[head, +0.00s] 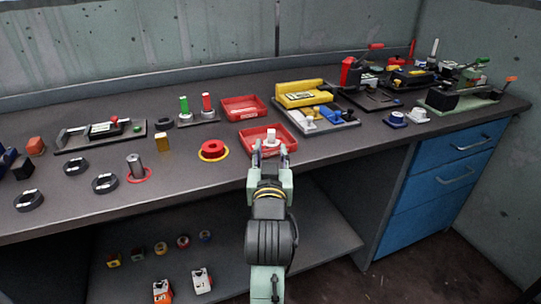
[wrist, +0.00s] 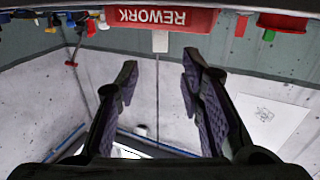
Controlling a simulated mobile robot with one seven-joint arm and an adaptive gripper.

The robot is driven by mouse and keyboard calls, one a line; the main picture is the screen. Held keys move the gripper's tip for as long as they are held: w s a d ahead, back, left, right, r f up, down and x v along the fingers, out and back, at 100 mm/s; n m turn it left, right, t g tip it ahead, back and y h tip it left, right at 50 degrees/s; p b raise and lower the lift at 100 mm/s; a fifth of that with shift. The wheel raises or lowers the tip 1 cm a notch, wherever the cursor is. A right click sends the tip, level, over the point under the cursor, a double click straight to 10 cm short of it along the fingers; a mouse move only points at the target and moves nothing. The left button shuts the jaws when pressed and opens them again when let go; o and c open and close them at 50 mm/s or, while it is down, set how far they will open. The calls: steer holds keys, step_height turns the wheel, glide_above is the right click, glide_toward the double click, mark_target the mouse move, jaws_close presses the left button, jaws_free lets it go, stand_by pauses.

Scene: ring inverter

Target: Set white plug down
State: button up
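The white plug (head: 271,136) stands upright in the front red tray (head: 247,141), its top showing above the walls. In the wrist view, which is upside down, the white plug (wrist: 160,41) sticks out past the rim of the red tray marked REWORK (wrist: 190,20). My gripper (head: 270,172) is at the bench's front edge, just in front of that tray. In the wrist view my gripper (wrist: 160,75) has its fingers spread with nothing between them, and the plug is beyond the fingertips. The plug's lower part is hidden by the tray wall.
A second red tray (head: 243,107) lies behind. A red ring on a yellow circle (head: 213,150) is to the left, and a grey fixture tray with yellow and blue parts (head: 316,118) is to the right. Some bare bench lies left of the front tray.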

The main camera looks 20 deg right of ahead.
steer(key=p+v, duration=0.2)
steer(key=p, duration=0.6)
steer(key=shift+s+a+r+p, duration=0.1)
steer(key=shift+s+p, duration=0.15)
steer(key=shift+p, duration=0.05)
